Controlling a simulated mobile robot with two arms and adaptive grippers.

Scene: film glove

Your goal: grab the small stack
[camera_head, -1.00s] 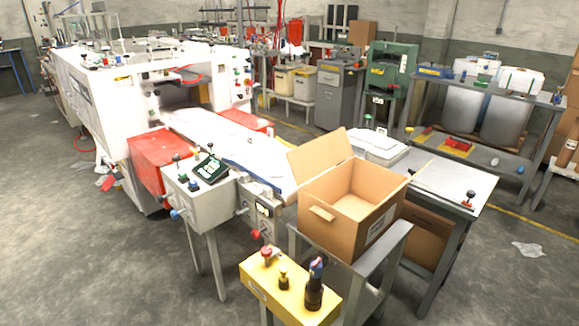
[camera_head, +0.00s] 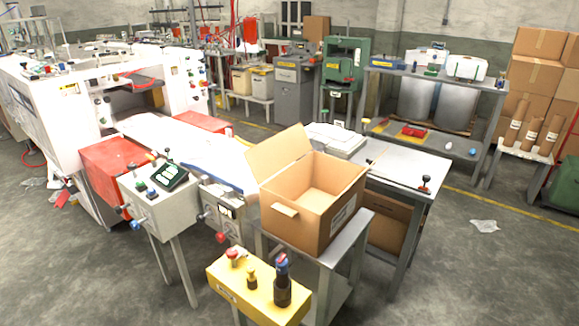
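A small stack of flat white sheets or film gloves (camera_head: 335,139) lies on the grey metal table (camera_head: 398,176), just behind the open cardboard box. The box's raised flap and rim cover part of its near side. A long white sheet (camera_head: 180,143) lies on the machine's outfeed bed to the left. Neither of my grippers shows in the head view.
An open, empty-looking cardboard box (camera_head: 312,205) stands on a grey stand in front of the table. A yellow control box (camera_head: 258,290) with knobs is nearest me. A control panel (camera_head: 160,190) is at the left. Grey floor is open at the right.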

